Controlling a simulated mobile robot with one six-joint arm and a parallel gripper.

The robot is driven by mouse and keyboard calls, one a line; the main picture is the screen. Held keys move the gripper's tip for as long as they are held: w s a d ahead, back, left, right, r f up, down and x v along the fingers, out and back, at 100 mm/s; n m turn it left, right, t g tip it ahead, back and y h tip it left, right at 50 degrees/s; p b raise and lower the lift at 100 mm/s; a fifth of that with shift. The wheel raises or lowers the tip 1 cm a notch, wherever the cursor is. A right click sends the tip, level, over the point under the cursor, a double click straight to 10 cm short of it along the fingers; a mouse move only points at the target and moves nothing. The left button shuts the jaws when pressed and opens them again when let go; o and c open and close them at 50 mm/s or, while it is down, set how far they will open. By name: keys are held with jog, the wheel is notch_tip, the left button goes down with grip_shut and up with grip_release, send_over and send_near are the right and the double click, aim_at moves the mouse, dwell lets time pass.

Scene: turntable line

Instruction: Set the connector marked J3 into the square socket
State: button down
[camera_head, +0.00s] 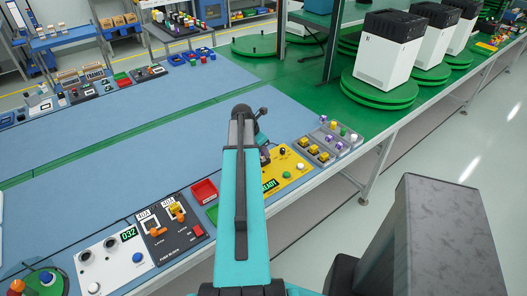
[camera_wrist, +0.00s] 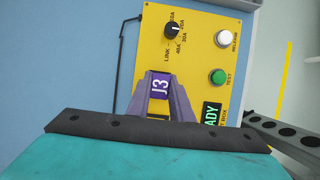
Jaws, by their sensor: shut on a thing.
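The connector marked J3 (camera_wrist: 160,87) is purple with white lettering and shows at the centre of the wrist view. My gripper (camera_wrist: 160,108) is shut on it and holds it in front of a yellow panel (camera_wrist: 195,58). The same yellow panel (camera_head: 291,183) is in the head view, just right of my arm. I cannot make out the square socket; the connector and gripper cover part of the panel. Whether the connector touches the panel cannot be told.
The panel carries a black knob (camera_wrist: 172,30), a white button (camera_wrist: 223,37), a green button (camera_wrist: 218,77) and a partly hidden display (camera_wrist: 211,113). A grey tray (camera_head: 345,149) with purple and yellow pieces stands right of it. A red bin (camera_head: 204,191) is left. The blue mat behind is clear.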

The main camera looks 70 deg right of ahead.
jog(key=shift+f, duration=0.7)
dwell(1.0)
jog(key=c, duration=1.5)
grip_release()
jog(key=shift+r, duration=0.15)
jog(key=shift+b+v, duration=1.6)
jog(key=shift+v, duration=5.15)
